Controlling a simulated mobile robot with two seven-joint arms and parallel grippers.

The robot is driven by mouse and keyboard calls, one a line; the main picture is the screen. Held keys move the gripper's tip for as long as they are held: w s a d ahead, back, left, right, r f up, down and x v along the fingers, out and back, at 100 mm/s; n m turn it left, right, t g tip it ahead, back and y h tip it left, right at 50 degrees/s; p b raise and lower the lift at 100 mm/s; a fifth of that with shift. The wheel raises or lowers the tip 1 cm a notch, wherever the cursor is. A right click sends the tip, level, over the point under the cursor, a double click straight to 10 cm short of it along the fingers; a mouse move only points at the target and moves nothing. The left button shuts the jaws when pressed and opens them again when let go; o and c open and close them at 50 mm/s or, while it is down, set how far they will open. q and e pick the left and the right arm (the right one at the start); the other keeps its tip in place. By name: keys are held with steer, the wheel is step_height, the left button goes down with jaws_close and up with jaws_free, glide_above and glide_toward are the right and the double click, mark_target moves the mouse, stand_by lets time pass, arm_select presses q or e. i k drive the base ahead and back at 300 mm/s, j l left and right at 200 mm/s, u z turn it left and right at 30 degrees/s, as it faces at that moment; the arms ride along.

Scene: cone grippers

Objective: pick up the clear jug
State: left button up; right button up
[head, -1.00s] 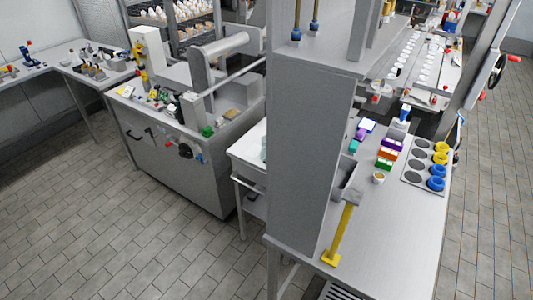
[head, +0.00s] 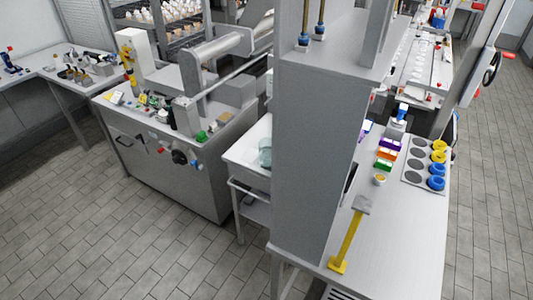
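A clear, slightly teal vessel that looks like the jug (head: 265,153) stands on a white-topped cart (head: 240,157) between the grey machine and the tall grey column. It is small in the head view, and the column hides its right side. I cannot make out a handle. Neither of my grippers shows in the head view.
The tall grey column (head: 312,150) blocks the view just right of the cart. A steel bench (head: 400,225) on the right holds a yellow-handled tool (head: 347,240) and coloured boxes (head: 387,153). A large grey machine (head: 175,165) stands left. The tiled floor (head: 130,235) in front is clear.

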mark_target(264, 158)
steer(key=i+j+z, duration=0.1)
steer(key=j, duration=0.35)
steer(key=i+j, duration=0.1)
steer(key=j, duration=0.4)
steer(key=i+j+z, duration=0.15)
steer(key=j, duration=0.3)
steer(key=i+j+z, duration=0.1)
steer(key=j, duration=0.25)
steer(key=i+j+z, duration=0.1)
steer(key=j, duration=0.25)
steer(key=i+j+z, duration=0.1)
steer(key=j, duration=0.25)
steer(key=i+j+z, duration=0.25)
steer(key=i+j, duration=0.15)
steer(key=j, duration=0.25)
steer(key=i+j+z, duration=0.15)
steer(key=j, duration=0.2)
steer(key=i+j+z, duration=0.2)
steer(key=i+j, duration=0.4)
steer(key=i, duration=0.2)
